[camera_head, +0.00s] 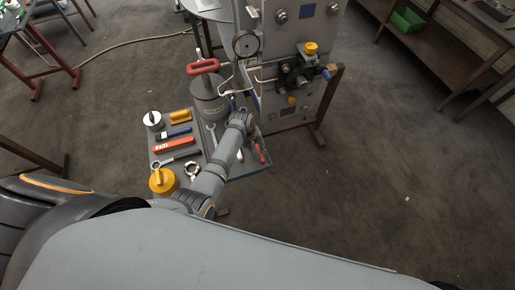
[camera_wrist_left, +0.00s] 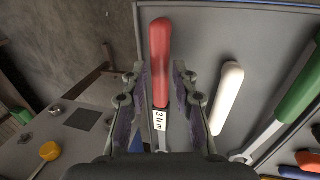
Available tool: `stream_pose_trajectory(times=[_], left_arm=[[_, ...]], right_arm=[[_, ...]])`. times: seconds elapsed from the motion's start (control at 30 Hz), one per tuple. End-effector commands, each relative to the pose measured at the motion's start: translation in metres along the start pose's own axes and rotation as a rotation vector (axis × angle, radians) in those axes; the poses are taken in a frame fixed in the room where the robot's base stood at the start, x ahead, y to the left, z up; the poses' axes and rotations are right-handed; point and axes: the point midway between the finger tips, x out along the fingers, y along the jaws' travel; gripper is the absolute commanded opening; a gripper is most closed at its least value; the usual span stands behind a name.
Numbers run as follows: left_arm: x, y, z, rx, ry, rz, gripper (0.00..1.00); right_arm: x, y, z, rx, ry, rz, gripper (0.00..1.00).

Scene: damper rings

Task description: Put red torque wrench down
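The red torque wrench (camera_wrist_left: 160,62), with a red handle and a white "3 Nm" label, lies on a grey tray (camera_wrist_left: 205,50) near its edge in the left wrist view. My left gripper (camera_wrist_left: 163,78) is over it with one finger on each side, and a gap shows beside the wrench, so the fingers look open. In the head view the red handle (camera_head: 259,153) shows at the tray's right end, just beyond my left wrist (camera_head: 240,122); the fingers there are mostly hidden. My right gripper is not in view.
A white-handled tool (camera_wrist_left: 228,95) and a green-handled tool (camera_wrist_left: 302,85) lie to the right of the wrench. In the head view several tools and a grey weight (camera_head: 208,100) crowd the tray. A valve panel (camera_head: 290,60) stands close behind. Open floor lies to the right.

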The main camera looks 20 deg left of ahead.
Motion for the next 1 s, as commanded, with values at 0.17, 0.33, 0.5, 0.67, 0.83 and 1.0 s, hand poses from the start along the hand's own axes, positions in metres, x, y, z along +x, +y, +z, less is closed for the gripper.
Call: stream_pose_trajectory(times=[0.17,0.33,0.5,0.67,0.83,1.0], left_arm=[[0.0005,-0.0005,0.0005,0.000,-0.001,-0.001,0.28],[0.0007,-0.0007,0.0007,0.000,-0.002,-0.001,0.28],[0.0007,-0.0007,0.0008,0.000,-0.002,-0.002,0.32],[0.0008,-0.0008,0.0008,0.000,-0.002,-0.002,0.54],[0.0008,-0.0007,0.0008,0.000,-0.002,-0.001,0.54],[-0.0010,-0.0014,0.0012,-0.001,-0.003,-0.003,0.54]], right_arm=[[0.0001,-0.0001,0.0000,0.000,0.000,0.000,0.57],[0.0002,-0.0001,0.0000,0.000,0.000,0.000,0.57],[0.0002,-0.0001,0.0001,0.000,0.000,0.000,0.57],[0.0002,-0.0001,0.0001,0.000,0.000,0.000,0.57],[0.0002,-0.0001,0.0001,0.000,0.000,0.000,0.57],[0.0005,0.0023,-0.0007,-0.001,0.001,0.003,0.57]])
